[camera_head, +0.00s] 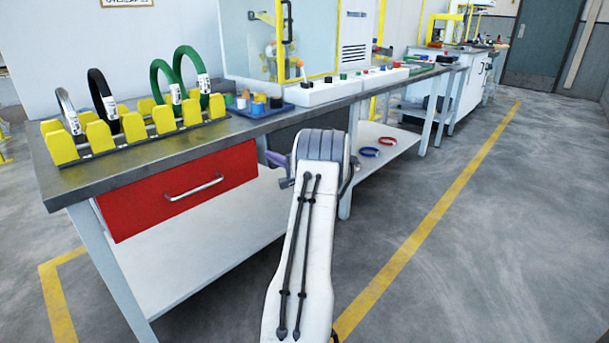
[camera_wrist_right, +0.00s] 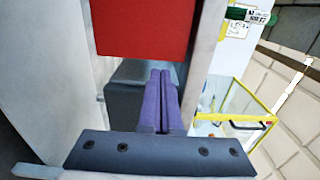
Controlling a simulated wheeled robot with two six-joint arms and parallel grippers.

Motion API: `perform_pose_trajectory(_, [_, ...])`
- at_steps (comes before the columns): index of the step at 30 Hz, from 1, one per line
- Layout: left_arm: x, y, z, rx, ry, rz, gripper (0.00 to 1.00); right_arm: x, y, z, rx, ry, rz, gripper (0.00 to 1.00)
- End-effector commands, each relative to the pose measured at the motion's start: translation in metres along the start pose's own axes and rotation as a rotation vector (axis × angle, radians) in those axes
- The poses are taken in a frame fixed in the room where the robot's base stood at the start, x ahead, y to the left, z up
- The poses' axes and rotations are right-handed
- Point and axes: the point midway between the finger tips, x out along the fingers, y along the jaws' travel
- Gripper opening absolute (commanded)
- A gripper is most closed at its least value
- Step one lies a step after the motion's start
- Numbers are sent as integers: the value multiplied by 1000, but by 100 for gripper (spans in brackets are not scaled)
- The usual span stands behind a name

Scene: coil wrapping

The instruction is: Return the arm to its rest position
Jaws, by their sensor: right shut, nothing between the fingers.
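My right arm (camera_head: 305,240) reaches up from the bottom middle in the head view, in front of the workbench. Its gripper (camera_head: 275,159) is mostly hidden behind the wrist; only a bit of purple finger shows at the left, near the right end of the red drawer. In the right wrist view the purple fingers (camera_wrist_right: 161,100) are together, with nothing between them. My left gripper is in neither view.
The workbench (camera_head: 85,182) carries a yellow rack (camera_head: 101,136) with grey, black and green coils. A red drawer (camera_head: 150,205) hangs below its top. Blue (camera_head: 370,151) and red (camera_head: 388,141) rings lie on the lower shelf. The floor at right is clear.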

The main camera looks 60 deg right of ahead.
Motion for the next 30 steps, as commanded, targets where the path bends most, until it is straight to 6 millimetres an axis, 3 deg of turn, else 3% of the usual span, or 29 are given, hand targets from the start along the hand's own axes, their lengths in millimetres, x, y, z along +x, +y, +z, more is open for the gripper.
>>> perform_pose_trajectory(6, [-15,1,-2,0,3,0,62,-58,-4,-8,3,10,3,0])
perform_pose_trajectory(13, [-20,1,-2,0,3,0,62,-89,-2,-8,2,9,2,0])
perform_pose_trajectory(25, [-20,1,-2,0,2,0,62,-91,-1,-1,2,-7,5,0])
perform_pose_trajectory(28, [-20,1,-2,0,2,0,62,-76,-4,23,4,-66,26,0])
perform_pose_trajectory(30, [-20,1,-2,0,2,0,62,-58,-7,56,7,-145,56,0])
